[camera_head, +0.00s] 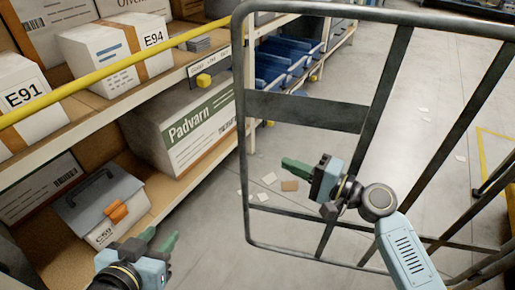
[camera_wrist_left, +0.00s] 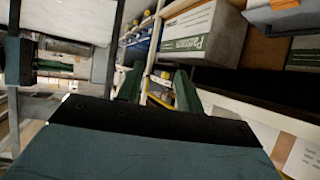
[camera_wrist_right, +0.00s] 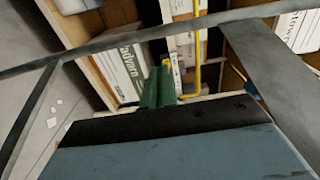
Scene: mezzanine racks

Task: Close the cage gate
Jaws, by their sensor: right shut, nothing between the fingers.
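The cage gate (camera_head: 305,111) is a dark grey metal frame with bars and a flat cross plate. It stands swung out into the aisle at the right of the head view, its left upright near the rack edge. In the right wrist view its flat bar (camera_wrist_right: 262,58) and a thin rail cross the picture. My right gripper (camera_head: 290,165) is shut and empty, overlapping the gate's opening below the cross plate; I cannot tell whether it touches a bar. My left gripper (camera_head: 158,240) is open and empty, low beside the rack; its spread green fingers also show in the left wrist view (camera_wrist_left: 158,88).
A shelving rack (camera_head: 100,118) with a yellow rail (camera_head: 110,68) runs along the left. It holds white boxes, a Padvarn carton (camera_head: 195,130) and a grey-lidded box (camera_head: 100,200). Paper scraps lie on the grey floor. A yellow floor line (camera_head: 490,150) shows at right.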

